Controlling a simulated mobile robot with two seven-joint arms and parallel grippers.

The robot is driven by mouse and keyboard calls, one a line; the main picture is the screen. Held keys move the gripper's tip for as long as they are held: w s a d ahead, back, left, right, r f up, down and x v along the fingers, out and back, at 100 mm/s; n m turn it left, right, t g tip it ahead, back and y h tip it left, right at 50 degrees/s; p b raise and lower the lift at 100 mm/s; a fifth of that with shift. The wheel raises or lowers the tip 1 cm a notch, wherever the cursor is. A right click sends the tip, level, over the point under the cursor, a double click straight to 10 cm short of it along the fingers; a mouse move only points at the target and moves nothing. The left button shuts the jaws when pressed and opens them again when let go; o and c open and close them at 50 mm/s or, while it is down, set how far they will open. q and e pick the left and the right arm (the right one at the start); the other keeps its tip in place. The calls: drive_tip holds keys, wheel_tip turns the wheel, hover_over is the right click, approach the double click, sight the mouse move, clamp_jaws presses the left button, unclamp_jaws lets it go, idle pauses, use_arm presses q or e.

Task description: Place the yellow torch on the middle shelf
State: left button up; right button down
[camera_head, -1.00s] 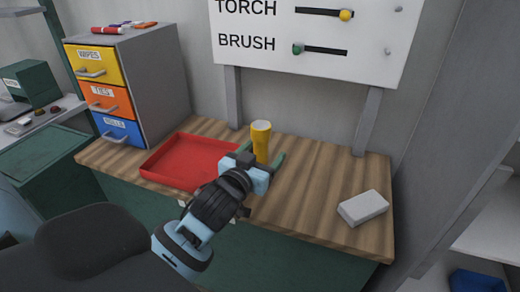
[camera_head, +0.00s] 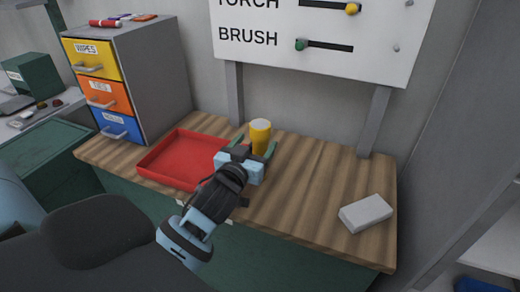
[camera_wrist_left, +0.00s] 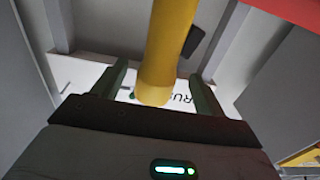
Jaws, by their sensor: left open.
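The yellow torch (camera_head: 260,136) stands upright on the wooden bench, just right of the red tray. In the left wrist view the torch (camera_wrist_left: 168,45) lies between the two open fingers (camera_wrist_left: 160,88), with a gap showing on each side. Part of a pale shelf (camera_head: 497,244) shows at the right edge; I cannot tell whether it is the middle one. My right gripper is not in view.
The red tray (camera_head: 160,172) lies left of my gripper. A drawer cabinet (camera_head: 165,80) stands at the bench's left end. A pale grey block (camera_head: 366,213) lies on the right; the bench (camera_head: 305,190) between is clear. A sign board (camera_head: 330,60) stands behind on posts.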

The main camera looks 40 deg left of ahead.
use_arm(q)
drive_tip(key=shift+x, duration=2.55)
drive_tip(key=shift+d+f, duration=0.1)
drive_tip(key=c, duration=1.3)
drive_tip(key=shift+o, duration=0.2)
